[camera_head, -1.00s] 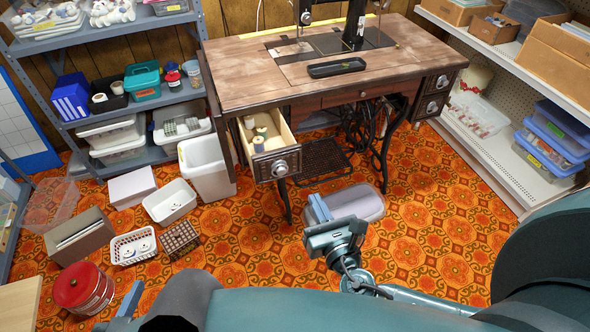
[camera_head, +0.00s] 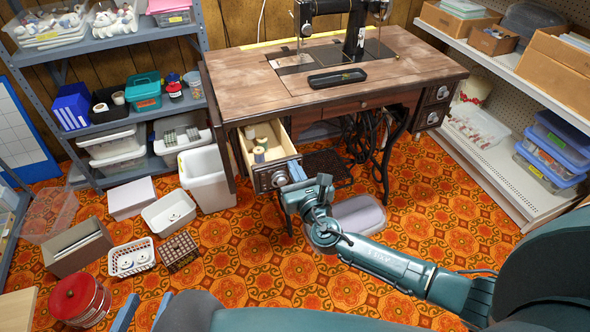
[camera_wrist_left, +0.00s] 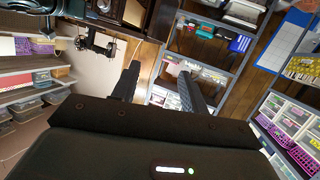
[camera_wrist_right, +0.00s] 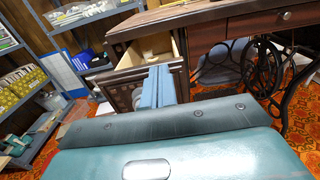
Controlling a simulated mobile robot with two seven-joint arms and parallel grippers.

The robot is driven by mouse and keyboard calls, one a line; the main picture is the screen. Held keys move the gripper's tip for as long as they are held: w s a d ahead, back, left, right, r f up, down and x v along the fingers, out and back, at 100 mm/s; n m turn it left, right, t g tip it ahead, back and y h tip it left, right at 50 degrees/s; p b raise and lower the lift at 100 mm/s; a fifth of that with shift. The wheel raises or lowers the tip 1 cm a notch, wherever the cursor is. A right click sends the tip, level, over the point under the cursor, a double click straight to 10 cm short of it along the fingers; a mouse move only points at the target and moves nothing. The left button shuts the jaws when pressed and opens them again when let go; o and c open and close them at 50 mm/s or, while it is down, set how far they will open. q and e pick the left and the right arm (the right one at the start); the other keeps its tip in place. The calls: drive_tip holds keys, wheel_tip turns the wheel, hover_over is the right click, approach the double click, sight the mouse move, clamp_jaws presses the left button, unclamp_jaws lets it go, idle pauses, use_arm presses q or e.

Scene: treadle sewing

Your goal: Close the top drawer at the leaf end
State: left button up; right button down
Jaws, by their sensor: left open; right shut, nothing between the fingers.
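The top drawer at the leaf end (camera_head: 273,180) is pulled out of the sewing table (camera_head: 330,88), at its left end below the hanging leaf (camera_head: 214,125). Several thread spools (camera_head: 261,148) lie inside. In the right wrist view the open drawer (camera_wrist_right: 150,55) lies just ahead of my fingers. My right gripper (camera_head: 294,173) is shut and empty at the right side of the drawer's front; I cannot tell if it touches. Its fingers also show in the right wrist view (camera_wrist_right: 159,85). My left gripper (camera_head: 143,312) is open and empty, low in the head view, away from the table.
A white bin (camera_head: 207,178) stands left of the drawer. Baskets and boxes (camera_head: 130,257) and a red tin (camera_head: 80,299) lie at left. Shelves flank both sides.

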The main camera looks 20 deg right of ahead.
drive_tip(key=shift+w, duration=0.1)
drive_tip(key=w+b, duration=0.2)
drive_tip(key=w, duration=0.2)
drive_tip(key=w+b, duration=0.2)
drive_tip(key=w, duration=0.3)
drive_tip(key=w+b, duration=0.3)
drive_tip(key=w, duration=0.2)
drive_tip(key=shift+a+f, duration=0.2)
drive_tip(key=shift+a, duration=0.05)
drive_tip(key=shift+w+r, duration=0.15)
drive_tip(key=shift+w, duration=0.35)
use_arm(q)
wheel_tip(320, 180, down, 8)
drive_tip(key=w+d+m, duration=0.2)
drive_tip(key=d+m, duration=0.1)
drive_tip(key=shift+r+g+h, duration=0.2)
drive_tip(key=shift+g+h, duration=0.2)
use_arm(e)
drive_tip(key=shift+r, duration=0.1)
use_arm(q)
drive_tip(key=shift+a, duration=0.1)
